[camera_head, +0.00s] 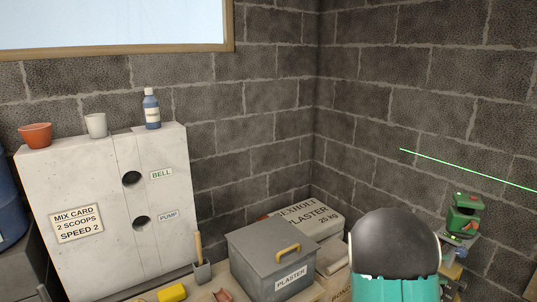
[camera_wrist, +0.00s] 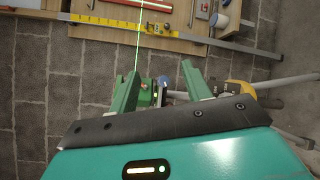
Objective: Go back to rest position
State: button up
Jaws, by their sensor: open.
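My gripper (camera_wrist: 160,88) shows in the wrist view with its two green fingers apart and nothing between them. Behind the fingers, a small green device (camera_wrist: 147,94) is partly hidden. In the head view, a dark rounded and teal part of my own arm stands at the lower right and covers part of the bench. The gripper's fingers cannot be made out in the head view.
A grey plaster box (camera_head: 268,262) with a yellow handle and a plaster sack (camera_head: 312,216) stand near the corner. A white cabinet (camera_head: 105,215) bears a blue bottle (camera_head: 151,110), a white cup (camera_head: 96,126) and a terracotta pot (camera_head: 36,135). A green laser unit (camera_head: 463,217) stands right.

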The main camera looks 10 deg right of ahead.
jog(key=s+a+r+m+t+y, duration=0.1)
jog(key=s+a+r+t+y, duration=0.2)
jog(key=a, duration=1)
jog(key=s+a+r+t+y, duration=0.2)
jog(key=s+a+y, duration=0.5)
jog(key=a, duration=0.7)
jog(key=s+a+r+m+t+y, duration=0.1)
jog(key=s+a+r+t+y, duration=0.2)
jog(key=a+y, duration=0.4)
jog(key=s+a+r, duration=0.1)
jog(key=s+a, duration=0.1)
jog(key=a, duration=0.4)
jog(key=shift+a+m+t, duration=0.15)
jog(key=shift+m+t, duration=0.15)
jog(key=shift+c, duration=1.3)
jog(key=shift+d, duration=0.25)
